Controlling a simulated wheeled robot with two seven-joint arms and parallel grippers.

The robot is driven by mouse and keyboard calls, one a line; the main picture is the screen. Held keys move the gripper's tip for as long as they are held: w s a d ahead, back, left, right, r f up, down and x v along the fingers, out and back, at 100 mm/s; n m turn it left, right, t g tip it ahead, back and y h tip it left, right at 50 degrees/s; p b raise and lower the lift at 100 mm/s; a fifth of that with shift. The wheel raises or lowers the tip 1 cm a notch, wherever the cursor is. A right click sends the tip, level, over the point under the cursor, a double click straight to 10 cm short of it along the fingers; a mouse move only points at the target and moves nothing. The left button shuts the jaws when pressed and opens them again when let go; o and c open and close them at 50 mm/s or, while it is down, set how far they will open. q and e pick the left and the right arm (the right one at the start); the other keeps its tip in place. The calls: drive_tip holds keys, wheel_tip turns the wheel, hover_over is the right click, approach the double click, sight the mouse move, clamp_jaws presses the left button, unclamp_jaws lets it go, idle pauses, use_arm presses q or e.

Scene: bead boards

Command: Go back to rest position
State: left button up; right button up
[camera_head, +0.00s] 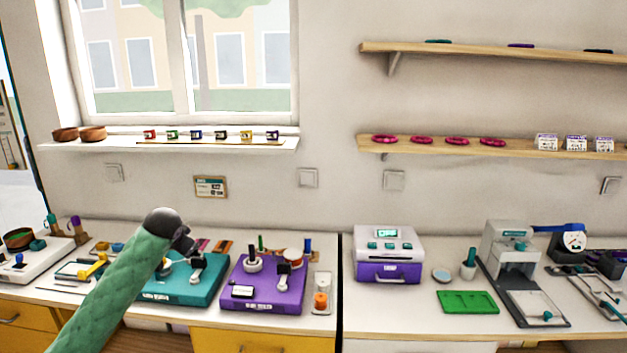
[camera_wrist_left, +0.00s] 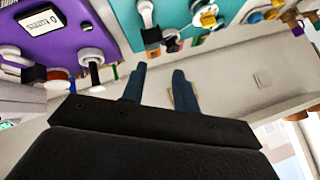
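My left arm comes in from the lower left of the head view, and its dark left gripper (camera_head: 184,243) is above the teal board (camera_head: 160,293). In the left wrist view, the two blue fingers of the left gripper (camera_wrist_left: 158,78) stand apart with nothing between them, so it is open and empty. The teal board (camera_wrist_left: 176,12) and the purple board (camera_wrist_left: 58,42) show beyond the fingers in that view. The arm hides part of the bench and of the teal board. My right gripper is in neither view.
The purple board (camera_head: 262,301) stands right of the teal one. A white and purple machine (camera_head: 388,255), a green tray (camera_head: 467,301) and a grey press (camera_head: 510,250) stand on the right bench. A window sill (camera_head: 100,144) and two shelves (camera_head: 440,151) (camera_head: 480,52) are above. Bench space before the machine is clear.

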use_arm(q)
drive_tip(key=s+d+f+n+h, duration=0.1)
drive_tip(key=s+d+f, duration=0.6)
drive_tip(key=s+f, duration=0.35)
drive_tip(key=s+d+f, duration=0.8)
drive_tip(key=s+f, duration=0.2)
drive_tip(key=s, duration=0.1)
drive_tip(key=s+d+f+g, duration=0.2)
drive_tip(key=s+f, duration=0.5)
drive_tip(key=s, duration=0.5)
drive_tip(key=s+d+f+n+g+h, duration=0.1)
drive_tip(key=s+d+f+g, duration=0.1)
drive_tip(key=s+f, duration=0.6)
drive_tip(key=s+d+f+n+g+h, duration=0.1)
drive_tip(key=s+d+f+g, duration=0.2)
drive_tip(key=s+f, duration=0.5)
drive_tip(key=s, duration=0.7)
drive_tip(key=shift+s+d+f, duration=0.25)
drive_tip(key=shift+s, duration=0.05)
